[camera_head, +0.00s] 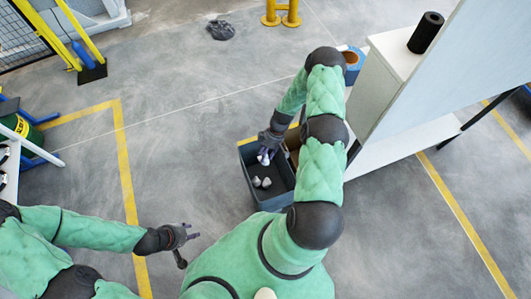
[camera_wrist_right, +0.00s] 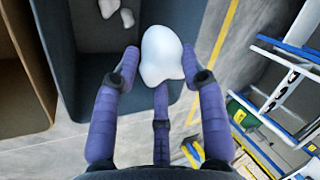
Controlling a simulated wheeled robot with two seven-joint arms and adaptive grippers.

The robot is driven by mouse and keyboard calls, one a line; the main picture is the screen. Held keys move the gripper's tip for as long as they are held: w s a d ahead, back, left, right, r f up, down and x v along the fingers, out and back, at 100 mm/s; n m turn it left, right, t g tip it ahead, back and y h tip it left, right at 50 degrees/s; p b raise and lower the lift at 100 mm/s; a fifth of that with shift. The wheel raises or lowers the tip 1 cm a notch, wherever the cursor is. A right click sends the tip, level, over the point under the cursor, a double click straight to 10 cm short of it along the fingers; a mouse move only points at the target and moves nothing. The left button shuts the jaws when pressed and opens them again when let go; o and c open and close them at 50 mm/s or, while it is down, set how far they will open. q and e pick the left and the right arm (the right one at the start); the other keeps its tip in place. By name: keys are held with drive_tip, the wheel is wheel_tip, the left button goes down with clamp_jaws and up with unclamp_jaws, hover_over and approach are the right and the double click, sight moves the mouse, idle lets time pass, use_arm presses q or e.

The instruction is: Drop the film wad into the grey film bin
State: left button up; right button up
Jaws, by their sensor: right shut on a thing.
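The film wad (camera_wrist_right: 163,55) is white and smooth-looking in the right wrist view, held between the fingers of my right gripper (camera_wrist_right: 160,75). In the head view, that gripper (camera_head: 265,155) is over the upper part of the grey film bin (camera_head: 288,203), with the wad partly hidden by the hand. The bin's inside (camera_wrist_right: 85,50) shows beneath the wad in the wrist view. Pale wads (camera_head: 262,182) lie on the bin floor. My left gripper (camera_head: 187,243) is over bare floor left of the bin, its fingers apart and empty.
A brown-lined bin (camera_wrist_right: 22,85) stands beside the grey bin. A white cabinet (camera_head: 385,90) with a black roll (camera_head: 426,32) is to the right. A dark crumpled heap (camera_head: 220,30) lies on the floor farther off. The floor left of the bin is clear.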

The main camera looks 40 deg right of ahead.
sight(266, 158)
drive_tip(key=shift+f+b, duration=1.1)
drive_tip(key=shift+f, duration=1.1)
drive_tip(key=o, duration=1)
drive_tip(key=v, duration=1.2)
drive_tip(key=shift+a, duration=0.1)
